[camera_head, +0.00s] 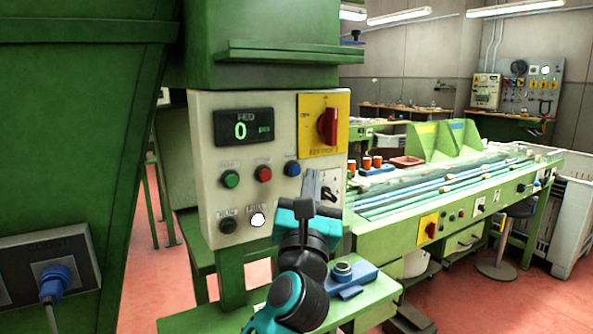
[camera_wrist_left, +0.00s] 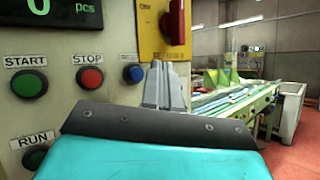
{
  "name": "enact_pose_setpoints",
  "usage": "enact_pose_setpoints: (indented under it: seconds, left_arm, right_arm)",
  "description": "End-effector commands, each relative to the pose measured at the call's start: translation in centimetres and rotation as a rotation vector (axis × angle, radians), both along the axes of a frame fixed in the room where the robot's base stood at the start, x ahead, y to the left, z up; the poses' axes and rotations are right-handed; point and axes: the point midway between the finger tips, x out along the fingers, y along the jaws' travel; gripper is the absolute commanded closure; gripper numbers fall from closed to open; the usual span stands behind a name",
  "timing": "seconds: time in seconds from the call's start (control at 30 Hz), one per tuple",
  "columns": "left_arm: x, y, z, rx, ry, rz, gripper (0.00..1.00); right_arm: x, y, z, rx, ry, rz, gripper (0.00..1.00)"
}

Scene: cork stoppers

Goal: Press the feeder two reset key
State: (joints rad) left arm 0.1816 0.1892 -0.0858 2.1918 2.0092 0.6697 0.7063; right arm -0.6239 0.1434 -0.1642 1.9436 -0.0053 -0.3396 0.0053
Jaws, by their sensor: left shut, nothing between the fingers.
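A cream control panel (camera_head: 205,130) fills the middle of the head view. It carries a blue button (camera_head: 291,169) with a small label I cannot read; the button also shows in the left wrist view (camera_wrist_left: 134,74). No marking that I can read says feeder two. My left gripper (camera_head: 311,177) is shut and empty, its grey fingers (camera_wrist_left: 163,70) pointing toward the panel just right of the blue button. I cannot tell whether the fingertips touch the panel. My right gripper is not in view.
Beside the blue button are a red STOP button (camera_wrist_left: 90,78) and a green START button (camera_wrist_left: 28,83). Above are a red rotary switch (camera_head: 327,126) on a yellow plate and a display (camera_head: 243,128) reading 0. A green conveyor bench (camera_head: 400,235) runs right.

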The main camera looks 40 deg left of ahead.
Motion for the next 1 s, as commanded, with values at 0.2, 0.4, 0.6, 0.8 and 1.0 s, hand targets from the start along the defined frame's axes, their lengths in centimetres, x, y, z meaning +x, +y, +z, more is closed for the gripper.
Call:
enact_pose_setpoints:
  seconds: [0.2,0.4,0.6,0.8,1.0]
  left_arm:
    - [-0.8,-2.0,0.0,-0.002,0.0,-0.001,1.0]
    - [-1.2,-2.9,0.0,0.0,0.0,0.001,1.0]
    - [-1.2,-2.9,0.0,0.0,0.0,0.001,1.0]
    - [-1.2,-2.9,0.0,0.0,0.0,0.001,1.0]
    - [-1.2,-2.9,0.0,0.0,0.0,0.001,1.0]
  right_arm:
    - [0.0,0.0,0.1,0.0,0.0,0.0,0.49]
    - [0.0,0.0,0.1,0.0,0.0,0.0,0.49]
    - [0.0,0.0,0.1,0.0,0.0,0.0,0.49]
    - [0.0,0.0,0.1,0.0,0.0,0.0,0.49]
    - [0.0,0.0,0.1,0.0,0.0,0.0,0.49]
